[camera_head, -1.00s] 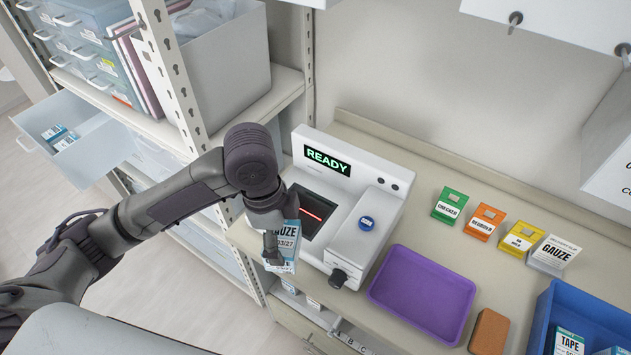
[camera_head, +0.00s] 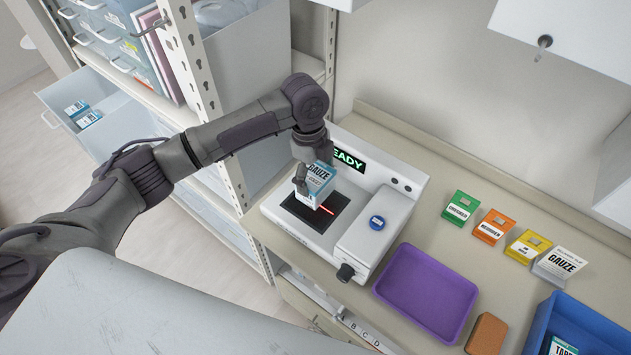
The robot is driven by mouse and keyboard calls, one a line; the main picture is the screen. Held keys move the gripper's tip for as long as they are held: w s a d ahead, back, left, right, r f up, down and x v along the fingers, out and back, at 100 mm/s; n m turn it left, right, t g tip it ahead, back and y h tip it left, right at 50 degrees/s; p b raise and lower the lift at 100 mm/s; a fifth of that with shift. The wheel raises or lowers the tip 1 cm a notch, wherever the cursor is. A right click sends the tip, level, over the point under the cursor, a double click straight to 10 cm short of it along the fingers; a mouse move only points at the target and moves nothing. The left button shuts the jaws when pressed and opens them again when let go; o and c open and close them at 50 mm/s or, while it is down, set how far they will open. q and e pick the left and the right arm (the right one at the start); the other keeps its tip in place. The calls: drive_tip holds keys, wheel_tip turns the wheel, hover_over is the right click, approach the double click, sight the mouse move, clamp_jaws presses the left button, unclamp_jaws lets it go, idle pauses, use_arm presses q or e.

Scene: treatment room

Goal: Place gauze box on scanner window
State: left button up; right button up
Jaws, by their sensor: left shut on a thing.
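The gauze box (camera_head: 317,180), white and blue with "GAUZE" on its label, is held by my left gripper (camera_head: 304,183). The box is tilted and appears just above the scanner window (camera_head: 328,214), a dark pane with a red light line. Whether the box touches the window I cannot tell. The scanner (camera_head: 372,225) is a white unit with a blue button and a green display, whose "READY" is partly covered by my gripper. My right gripper is not in view.
A purple tray (camera_head: 388,291) lies right of the scanner. A blue bin (camera_head: 541,327) and brown block (camera_head: 487,335) are at lower right. An open drawer (camera_head: 118,118) and shelf post (camera_head: 196,90) are left.

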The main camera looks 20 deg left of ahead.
use_arm(q)
wheel_tip(320, 180, down, 3)
drive_tip(key=shift+s+f+p, duration=0.1)
drive_tip(key=shift+s+p, duration=0.05)
drive_tip(key=shift+p, duration=0.65)
drive_tip(key=shift+f, duration=0.35)
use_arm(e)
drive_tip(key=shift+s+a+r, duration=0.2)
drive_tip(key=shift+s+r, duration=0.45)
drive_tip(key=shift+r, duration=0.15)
use_arm(q)
drive_tip(key=shift+f, duration=0.15)
drive_tip(key=o, duration=1)
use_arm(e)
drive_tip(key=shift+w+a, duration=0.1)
